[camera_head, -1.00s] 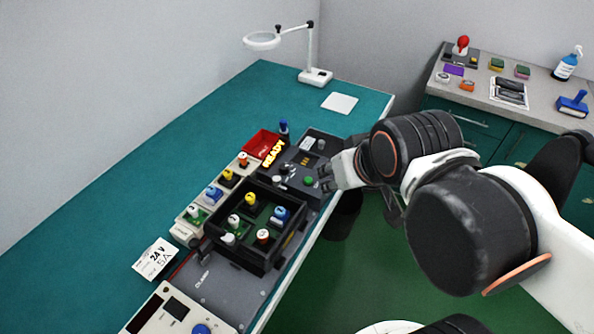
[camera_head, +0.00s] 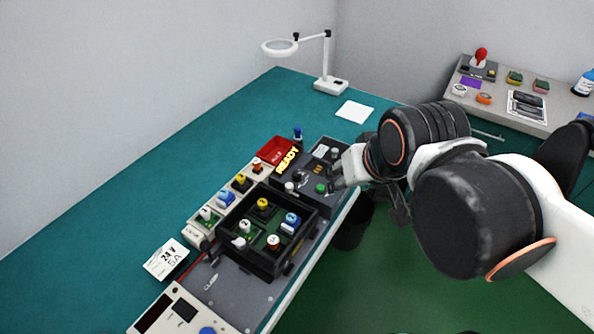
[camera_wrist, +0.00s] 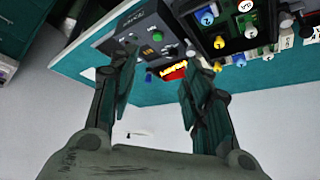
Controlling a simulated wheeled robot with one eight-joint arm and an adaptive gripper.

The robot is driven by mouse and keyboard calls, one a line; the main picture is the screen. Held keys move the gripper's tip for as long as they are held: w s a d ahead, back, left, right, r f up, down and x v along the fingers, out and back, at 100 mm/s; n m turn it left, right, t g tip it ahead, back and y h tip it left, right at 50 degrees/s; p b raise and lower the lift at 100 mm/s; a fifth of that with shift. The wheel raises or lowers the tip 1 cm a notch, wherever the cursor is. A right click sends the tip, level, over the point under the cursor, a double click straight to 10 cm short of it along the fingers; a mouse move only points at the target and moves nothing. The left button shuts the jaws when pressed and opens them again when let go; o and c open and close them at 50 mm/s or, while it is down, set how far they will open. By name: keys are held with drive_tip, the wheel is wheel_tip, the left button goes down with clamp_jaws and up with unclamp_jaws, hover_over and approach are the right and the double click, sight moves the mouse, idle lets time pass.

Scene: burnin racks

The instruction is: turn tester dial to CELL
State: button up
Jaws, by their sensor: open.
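A dark grey control box (camera_head: 325,165) stands at the right edge of the teal bench, with a green button (camera_head: 320,188), small knobs and yellow READY lettering (camera_head: 286,160) beside it. In the wrist view its face (camera_wrist: 140,36) is tilted and the green button (camera_wrist: 163,52) shows. I cannot tell which knob is the tester dial or read a CELL mark. A pale unit with a blue knob (camera_head: 207,330) is partly cut off at the bottom. My gripper (camera_wrist: 160,85) is open and empty, its fingers apart. In the head view it is close to the box's right side (camera_head: 340,172).
A black tray (camera_head: 240,258) holds several coloured-capped cells, with more in a row on its left. A grey side counter (camera_head: 500,90) holds small items.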

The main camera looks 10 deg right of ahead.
drive_tip(key=w+a+r+m+g+p, duration=0.2)
drive_tip(key=w+m+g, duration=0.15)
drive_tip(key=w, duration=0.75)
drive_tip(key=m+g+p, duration=0.2)
drive_tip(key=m+g, duration=0.1)
drive_tip(key=m, duration=0.2)
approach(297, 174)
wheel_tip(297, 174, down, 9)
drive_tip(key=b, duration=0.4)
drive_tip(key=shift+w+r, duration=0.1)
drive_tip(key=shift+c, duration=0.5)
clamp_jaws()
